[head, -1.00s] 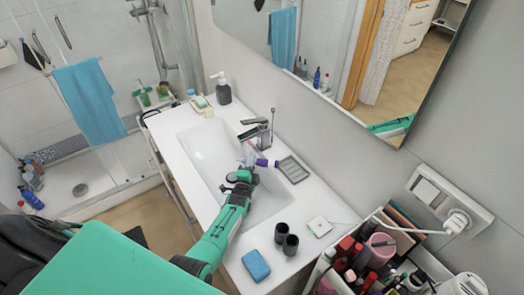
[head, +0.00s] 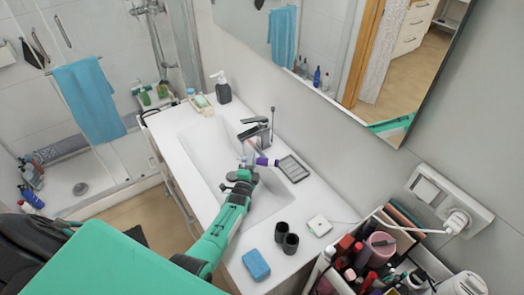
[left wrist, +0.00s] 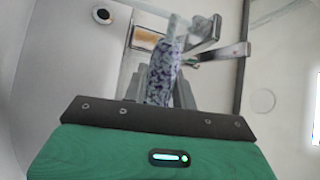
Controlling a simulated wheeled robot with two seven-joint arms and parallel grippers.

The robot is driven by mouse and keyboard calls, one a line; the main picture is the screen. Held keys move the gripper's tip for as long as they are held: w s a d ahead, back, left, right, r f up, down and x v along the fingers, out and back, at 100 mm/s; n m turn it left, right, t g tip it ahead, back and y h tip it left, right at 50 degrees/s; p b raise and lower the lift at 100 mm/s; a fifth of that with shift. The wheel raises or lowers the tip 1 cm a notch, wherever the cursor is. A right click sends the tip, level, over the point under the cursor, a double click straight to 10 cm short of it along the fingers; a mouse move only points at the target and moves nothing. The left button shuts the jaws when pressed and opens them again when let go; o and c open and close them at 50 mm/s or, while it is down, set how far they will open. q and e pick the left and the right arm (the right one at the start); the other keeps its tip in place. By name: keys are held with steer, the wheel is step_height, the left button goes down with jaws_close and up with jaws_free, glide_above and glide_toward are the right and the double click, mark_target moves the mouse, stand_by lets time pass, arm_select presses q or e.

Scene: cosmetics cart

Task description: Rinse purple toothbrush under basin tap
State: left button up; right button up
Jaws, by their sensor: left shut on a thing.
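The purple toothbrush (head: 262,161) is in my left gripper (head: 246,168), over the basin (head: 204,146). Its purple end sticks out to the right of the fingers. The gripper is shut on it, just below and in front of the basin tap (head: 255,130). A pale streak under the spout looks like water, but is too small to be sure. In the left wrist view, a speckled purple-and-white shape (left wrist: 161,82) rises between the grey fingers, with the metal tap (left wrist: 222,48) beyond it. The bristles cannot be made out. My right gripper is not in view.
A grey soap dish (head: 293,168) lies right of the basin. A crowded cosmetics cart (head: 372,262) is at lower right. A soap bottle (head: 222,90) stands at the far end.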

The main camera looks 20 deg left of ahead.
arm_select(q)
steer(key=s+d+r+p, duration=0.1)
steer(key=s+r, duration=0.3)
steer(key=r, duration=0.1)
steer(key=shift+s+d+p, duration=0.35)
steer(key=shift+d+p, duration=0.05)
stand_by(0.8)
steer(key=s+d+r+m+h+b, duration=0.1)
steer(key=s+d+r+b, duration=0.3)
steer(key=s, duration=0.6)
steer(key=s+d+r+m+h+b, duration=0.1)
steer(key=s+d+r+b, duration=0.3)
steer(key=s+d+b, duration=0.4)
steer(key=shift+s+d+r+h, duration=0.15)
steer(key=shift+s+r+h, duration=0.05)
steer(key=shift+s+h, duration=0.85)
